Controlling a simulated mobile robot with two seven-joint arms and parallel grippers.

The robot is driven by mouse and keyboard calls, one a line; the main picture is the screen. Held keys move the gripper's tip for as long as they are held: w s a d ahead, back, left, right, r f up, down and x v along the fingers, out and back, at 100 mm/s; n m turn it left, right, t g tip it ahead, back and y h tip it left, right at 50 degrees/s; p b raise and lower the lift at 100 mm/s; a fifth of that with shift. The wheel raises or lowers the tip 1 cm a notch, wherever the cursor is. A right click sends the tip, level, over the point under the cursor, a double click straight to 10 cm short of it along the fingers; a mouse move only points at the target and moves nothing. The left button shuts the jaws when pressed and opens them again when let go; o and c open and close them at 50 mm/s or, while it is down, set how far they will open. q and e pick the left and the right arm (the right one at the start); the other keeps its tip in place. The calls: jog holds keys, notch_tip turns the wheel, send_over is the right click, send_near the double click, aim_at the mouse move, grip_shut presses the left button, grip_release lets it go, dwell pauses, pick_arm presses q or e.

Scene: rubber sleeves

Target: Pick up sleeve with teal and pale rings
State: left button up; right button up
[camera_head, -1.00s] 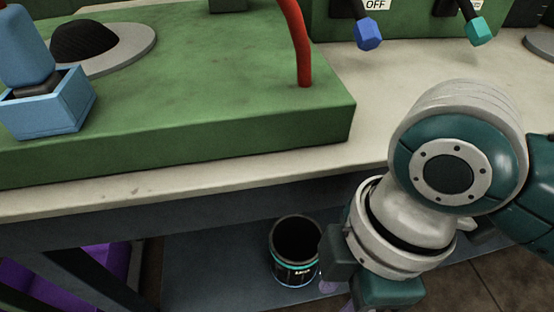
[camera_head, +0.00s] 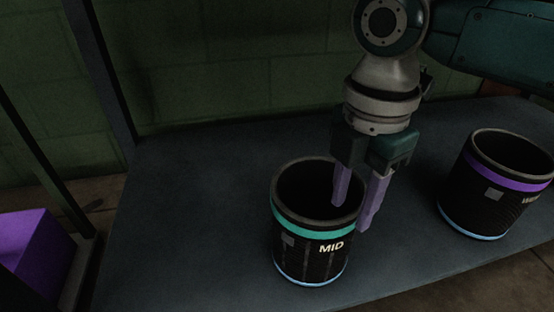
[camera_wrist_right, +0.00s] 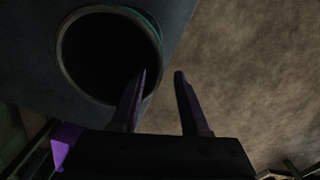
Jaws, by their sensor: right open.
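The black sleeve with a teal ring near its top and a pale blue ring at its base (camera_head: 300,250) stands upright on the dark shelf in the head view. It is marked "MID". Its round open mouth shows in the right wrist view (camera_wrist_right: 66,70). My right gripper (camera_head: 351,214) points down at the sleeve's right side, open, with purple fingers. One finger is at the mouth, inside the rim; the other is outside the right wall. I cannot tell whether either finger touches the sleeve. My left gripper is not in view.
Another black sleeve with a purple ring and a pale blue base ring (camera_head: 490,195) stands to the right on the dark shelf (camera_head: 180,220). Shelf posts (camera_head: 98,70) and a purple box (camera_head: 30,250) are at the left. The shelf left of the teal-ringed sleeve is clear.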

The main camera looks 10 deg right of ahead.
aim_at(341, 242)
jog(key=shift+s+d+f, duration=0.1)
jog(key=shift+f, duration=0.1)
notch_tip(341, 242, down, 5)
jog(key=b, duration=0.4)
jog(key=f+b, duration=0.5)
jog(key=shift+w+d, duration=0.1)
jog(key=shift+w, duration=0.1)
jog(key=shift+r, duration=0.15)
jog(key=shift+c, duration=0.2)
grip_shut()
jog(key=shift+r, duration=0.1)
dwell(0.5)
